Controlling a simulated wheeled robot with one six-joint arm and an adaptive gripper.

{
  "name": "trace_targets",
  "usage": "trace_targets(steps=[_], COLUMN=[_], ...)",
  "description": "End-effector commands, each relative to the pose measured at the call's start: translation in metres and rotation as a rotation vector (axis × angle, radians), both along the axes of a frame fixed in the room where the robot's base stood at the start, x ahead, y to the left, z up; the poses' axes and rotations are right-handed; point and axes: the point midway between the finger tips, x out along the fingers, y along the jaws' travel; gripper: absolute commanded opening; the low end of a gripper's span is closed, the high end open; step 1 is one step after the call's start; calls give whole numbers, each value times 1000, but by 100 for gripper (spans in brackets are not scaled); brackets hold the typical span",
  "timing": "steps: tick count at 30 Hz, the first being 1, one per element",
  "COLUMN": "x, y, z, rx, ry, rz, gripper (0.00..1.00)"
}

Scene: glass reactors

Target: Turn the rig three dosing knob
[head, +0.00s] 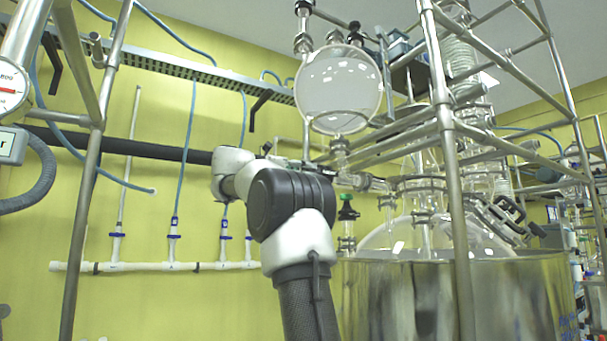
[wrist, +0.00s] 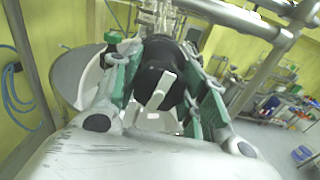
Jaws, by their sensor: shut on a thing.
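The dosing knob (wrist: 157,57) is a black round body with a pale bar across its face, in the middle of the wrist view. My gripper (wrist: 163,78) has its green-padded fingers on both sides of the knob and is shut on it. In the head view, my arm reaches up to the glass rig beneath the round glass vessel (head: 340,88). There my gripper and the knob are mostly hidden behind my arm's dark joint and the rig's fittings, so their contact cannot be seen from that side.
Metal frame poles (head: 455,200) stand close to the right of my arm. A large steel vessel (head: 400,290) holds a glass flask below. A green-topped valve (head: 347,208) is just below the fittings. The yellow wall carries white pipes (head: 150,267) and blue hoses.

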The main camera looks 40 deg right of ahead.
Motion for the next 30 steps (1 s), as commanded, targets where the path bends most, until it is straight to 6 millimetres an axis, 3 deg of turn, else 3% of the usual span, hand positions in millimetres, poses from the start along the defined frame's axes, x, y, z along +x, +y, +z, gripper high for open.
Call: trace_targets(steps=[30], x=[-2], y=[1], z=[-1], rx=[-225], ry=[-936], rz=[1], gripper=[19])
